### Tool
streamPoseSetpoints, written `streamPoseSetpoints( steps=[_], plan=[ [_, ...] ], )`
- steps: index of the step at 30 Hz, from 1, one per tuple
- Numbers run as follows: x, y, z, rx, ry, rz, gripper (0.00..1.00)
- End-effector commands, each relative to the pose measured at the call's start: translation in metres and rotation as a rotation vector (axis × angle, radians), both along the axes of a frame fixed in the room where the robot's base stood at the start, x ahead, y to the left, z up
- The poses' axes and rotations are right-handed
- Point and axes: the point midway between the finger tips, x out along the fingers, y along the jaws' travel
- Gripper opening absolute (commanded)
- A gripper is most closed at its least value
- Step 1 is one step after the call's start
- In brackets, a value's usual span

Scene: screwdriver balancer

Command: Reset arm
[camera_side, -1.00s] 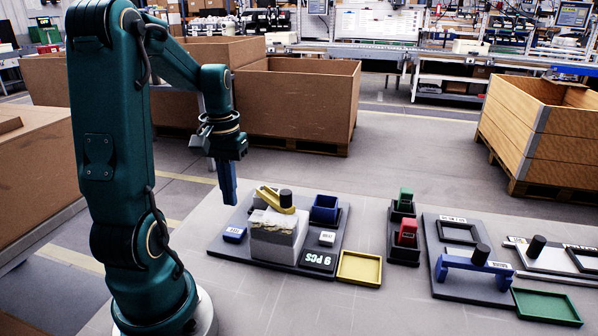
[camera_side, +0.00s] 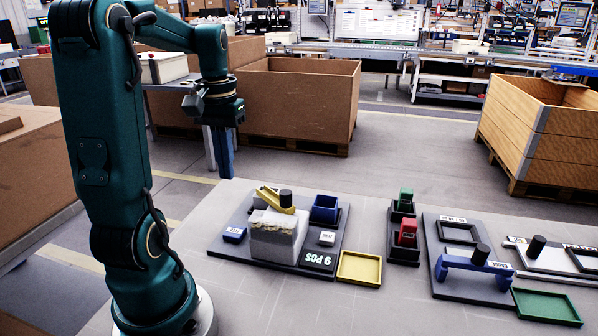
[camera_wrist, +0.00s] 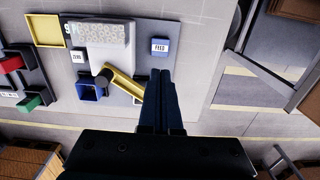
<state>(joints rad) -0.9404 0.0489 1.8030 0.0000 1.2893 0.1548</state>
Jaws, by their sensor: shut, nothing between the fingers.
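My gripper (camera_side: 226,160) hangs pointing down at the table's back left edge in the side view. Its blue fingers are together and hold nothing. They also show side by side in the wrist view (camera_wrist: 159,82). The dark plate (camera_side: 219,247) under the block also bears a blue open box (camera_side: 325,209) and two small labelled blocks, one blue (camera_side: 234,233) and one white (camera_side: 327,238).
A yellow tray (camera_side: 359,268), red (camera_side: 407,233) and green (camera_side: 406,196) pieces in a black holder, a blue bridge-shaped part (camera_side: 474,265) and a green tray (camera_side: 546,306) lie to the right on the table. Large brown crates (camera_side: 299,104) stand behind. The air around my gripper is clear.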

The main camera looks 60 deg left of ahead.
Motion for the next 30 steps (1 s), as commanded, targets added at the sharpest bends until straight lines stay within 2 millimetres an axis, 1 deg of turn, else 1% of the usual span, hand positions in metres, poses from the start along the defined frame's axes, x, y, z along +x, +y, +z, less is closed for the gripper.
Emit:
streamPoseSetpoints(
  steps=[9, 11, 14, 17, 20, 21, 23, 24, 27, 30],
  plan=[
    [0.001, 0.001, 0.0, 0.006, -0.004, 0.007, 0.0],
    [0.001, 0.002, -0.003, 0.01, -0.007, 0.018, 0.0],
    [0.002, -0.006, -0.008, 0.028, -0.022, 0.02, 0.0],
    [0.008, -0.029, -0.007, 0.069, -0.061, -0.046, 0.0],
    [0.015, -0.06, -0.005, 0.114, -0.117, -0.147, 0.0],
    [0.016, -0.073, -0.005, 0.13, -0.143, -0.193, 0.0],
    [0.017, -0.094, -0.004, 0.152, -0.184, -0.268, 0.0],
    [0.016, -0.108, -0.004, 0.166, -0.216, -0.322, 0.0],
    [0.011, -0.141, -0.004, 0.188, -0.298, -0.461, 0.0],
    [0.003, -0.168, -0.004, 0.196, -0.37, -0.586, 0.0]
  ],
)
